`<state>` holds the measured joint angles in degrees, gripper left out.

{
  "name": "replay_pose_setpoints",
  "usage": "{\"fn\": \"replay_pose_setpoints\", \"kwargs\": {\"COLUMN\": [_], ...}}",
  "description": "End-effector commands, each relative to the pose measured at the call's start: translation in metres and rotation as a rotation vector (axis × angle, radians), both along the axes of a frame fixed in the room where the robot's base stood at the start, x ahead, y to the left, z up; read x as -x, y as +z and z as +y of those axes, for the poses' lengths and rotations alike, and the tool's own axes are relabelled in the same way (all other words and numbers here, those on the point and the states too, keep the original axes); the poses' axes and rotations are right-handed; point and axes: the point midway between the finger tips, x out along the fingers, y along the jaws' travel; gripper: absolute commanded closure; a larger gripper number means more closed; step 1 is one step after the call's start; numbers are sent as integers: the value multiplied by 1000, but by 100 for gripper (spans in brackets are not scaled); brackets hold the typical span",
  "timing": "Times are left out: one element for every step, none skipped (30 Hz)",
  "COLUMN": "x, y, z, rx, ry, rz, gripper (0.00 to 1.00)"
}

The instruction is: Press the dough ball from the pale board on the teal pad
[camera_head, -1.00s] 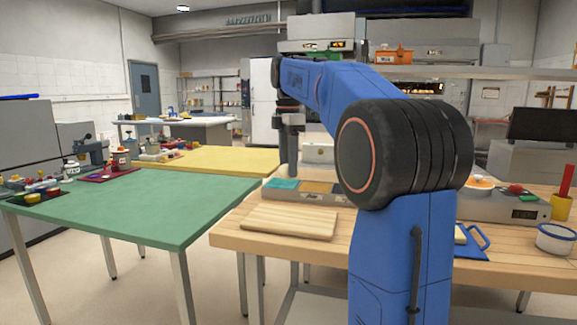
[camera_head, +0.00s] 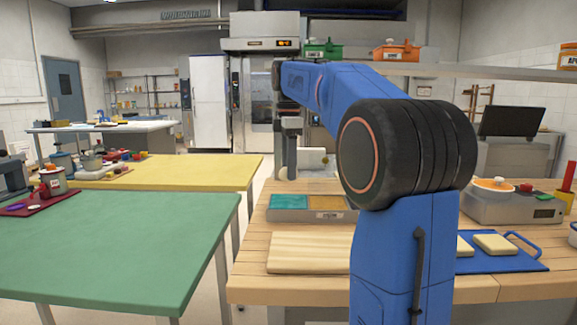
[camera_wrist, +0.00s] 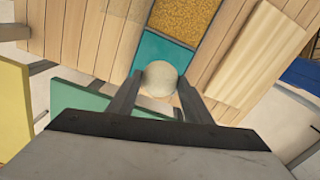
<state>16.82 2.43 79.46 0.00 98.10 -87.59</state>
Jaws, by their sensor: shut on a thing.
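My gripper (camera_wrist: 158,84) is shut on a pale, round dough ball (camera_wrist: 160,78) in the wrist view. The ball sits between the two fingertips and overlaps the teal pad (camera_wrist: 164,52) behind it; I cannot tell how high above the pad it is. In the head view my gripper (camera_head: 287,172) hangs behind the teal pad (camera_head: 289,202) in the picture, with the ball hard to make out there. The pale board (camera_head: 308,250) lies in front of the pads, partly hidden by my arm. It also shows in the wrist view (camera_wrist: 248,55), bare where visible.
A mustard textured pad (camera_head: 331,202) adjoins the teal one on a grey base. A blue board (camera_head: 510,262) with pale blocks and a grey scale (camera_head: 513,207) stand at right. The green table (camera_head: 110,250) and yellow table (camera_head: 190,172) are at left, with floor between.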

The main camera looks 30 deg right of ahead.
Motion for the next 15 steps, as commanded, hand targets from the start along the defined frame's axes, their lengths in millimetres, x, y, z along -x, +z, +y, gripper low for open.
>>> {"fn": "replay_pose_setpoints", "kwargs": {"x": [0,0,0,0,0,0,1,0,0,0,0,0,0,0,0], "y": [-3,-5,-8,-11,-13,-17,-20,-23,-27,-30,-33,-36,-39,-41,-44], "z": [0,0,0,0,0,0,0,0,0,0,0,0,0,0,0], "rx": [0,0,-1,0,0,-1,-1,-1,0,0,-1,-1,0,0,0], "ry": [0,0,0,0,0,0,0,0,0,0,0,0,0,0,0], "rz": [1,1,2,1,1,2,3,2,1,1,2,2,1,1,1], "gripper": [78,78,78,78,78,78,78,78,78,78,78,78,78,78,78]}}
